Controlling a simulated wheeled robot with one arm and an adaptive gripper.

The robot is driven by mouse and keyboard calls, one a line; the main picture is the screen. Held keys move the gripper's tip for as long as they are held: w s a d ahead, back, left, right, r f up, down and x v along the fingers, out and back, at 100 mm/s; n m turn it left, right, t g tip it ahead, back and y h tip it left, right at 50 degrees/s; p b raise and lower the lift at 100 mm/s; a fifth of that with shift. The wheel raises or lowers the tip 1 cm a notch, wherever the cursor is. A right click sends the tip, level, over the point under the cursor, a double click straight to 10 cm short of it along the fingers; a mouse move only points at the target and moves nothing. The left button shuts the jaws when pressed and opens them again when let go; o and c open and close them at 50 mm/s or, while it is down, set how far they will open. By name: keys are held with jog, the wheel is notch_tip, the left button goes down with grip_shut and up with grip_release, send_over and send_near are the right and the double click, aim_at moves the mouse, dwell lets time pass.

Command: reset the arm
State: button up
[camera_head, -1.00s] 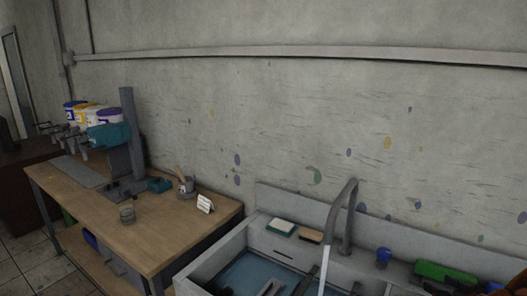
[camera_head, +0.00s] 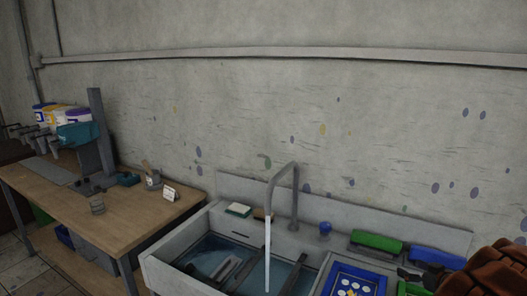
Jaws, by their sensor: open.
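A grey sink (camera_head: 158,262) stands in the lower middle, with blue-toned basins. A grey curved faucet (camera_head: 296,190) rises behind it, and a pale vertical strip (camera_head: 267,255) hangs from its end, looking like running water. A dark grey item (camera_head: 228,268) lies in the left basin; I cannot tell what it is.
A wooden table (camera_head: 118,232) on the left holds a teal-headed press (camera_head: 78,135), a cup (camera_head: 97,204) and a small white card (camera_head: 171,193). Green (camera_head: 376,242) and blue (camera_head: 437,257) items, a blue tray (camera_head: 332,284) and a reddish-brown ribbed thing (camera_head: 497,268) are at right.

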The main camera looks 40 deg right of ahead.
jog(key=w+r+g+h, duration=0.2)
jog(key=w+r, duration=0.4)
jog(key=w, duration=0.5)
jog(key=w+a+r+g, duration=0.2)
jog(key=w+a+r, duration=0.25)
jog(key=a, duration=0.35)
jog(key=w+a+r+g, duration=0.35)
jog(key=w+a, duration=0.25)
jog(key=a, duration=0.3)
jog(key=s+a+g+y, duration=0.1)
jog(key=s+a, duration=0.3)
jog(key=a, duration=0.8)
jog(key=s+a+n+g+y+b, duration=0.1)
jog(key=s+a, duration=0.4)
jog(key=a, duration=0.8)
jog(key=s+a+n+g+y, duration=0.1)
jog(key=s+a+g+y, duration=0.1)
jog(key=a, duration=1)
jog(key=s+f+y, duration=0.1)
jog(key=s, duration=0.1)
jog(key=shift+s+a, duration=0.15)
jog(key=shift+s, duration=0.25)
jog(key=s+a, duration=0.3)
jog(key=s+a+n+g+y, duration=0.1)
jog(key=s+a, duration=0.2)
jog(key=s+a+n+g+y, duration=0.1)
jog(key=s+a, duration=0.2)
jog(key=shift+s+f+g+b, duration=0.1)
jog(key=shift+s+g+b, duration=0.1)
jog(key=shift+g+b, duration=0.1)
